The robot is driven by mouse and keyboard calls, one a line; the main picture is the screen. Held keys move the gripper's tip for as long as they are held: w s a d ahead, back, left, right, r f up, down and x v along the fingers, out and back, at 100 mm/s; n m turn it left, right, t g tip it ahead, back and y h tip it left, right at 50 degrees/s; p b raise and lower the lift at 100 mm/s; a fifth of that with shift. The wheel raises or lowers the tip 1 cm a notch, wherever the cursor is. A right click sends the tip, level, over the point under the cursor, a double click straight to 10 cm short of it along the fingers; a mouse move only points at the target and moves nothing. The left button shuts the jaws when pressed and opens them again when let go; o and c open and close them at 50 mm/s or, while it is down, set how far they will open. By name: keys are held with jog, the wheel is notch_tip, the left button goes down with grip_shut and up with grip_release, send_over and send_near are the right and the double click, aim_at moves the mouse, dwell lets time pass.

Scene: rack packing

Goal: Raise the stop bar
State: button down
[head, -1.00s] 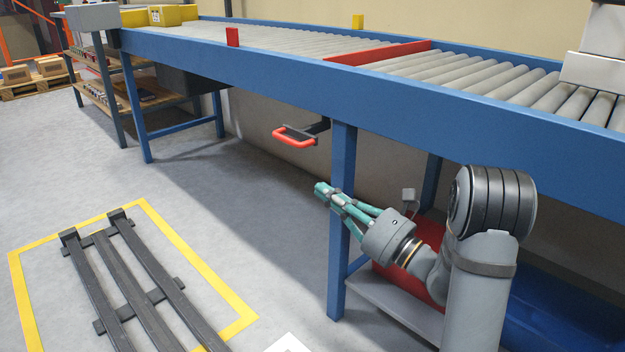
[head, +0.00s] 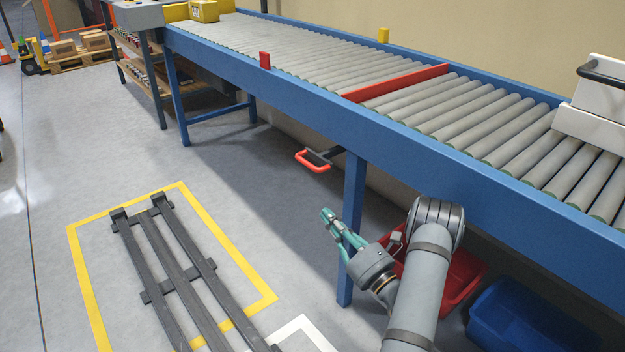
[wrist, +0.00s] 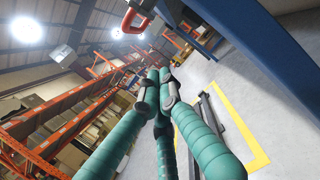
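The stop bar (head: 395,83) is a red bar lying across the conveyor rollers, low between the blue side rails. A red U-shaped handle (head: 312,166) on a dark arm sticks out below the conveyor's near rail; it also shows at the top of the wrist view (wrist: 136,18). My gripper (head: 327,216) has teal fingers and is below the handle, apart from it, in front of a blue conveyor leg. In the wrist view its fingertips (wrist: 156,76) come together with nothing visible between them.
The blue conveyor leg (head: 354,215) stands close beside my gripper. Red (head: 462,280) and blue (head: 520,318) bins lie underneath. A dark rack frame (head: 172,262) lies inside a yellow floor outline.

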aim_at(312, 165)
jog(key=w+a+r+b, duration=0.1)
jog(key=w+a+r, duration=0.3)
jog(key=w+r, duration=0.2)
jog(key=shift+x, duration=0.9)
jog(key=shift+w+d, duration=0.1)
jog(key=shift+d, duration=0.05)
notch_tip(312, 165, up, 4)
jog(key=p, duration=0.3)
jog(key=shift+f, duration=0.2)
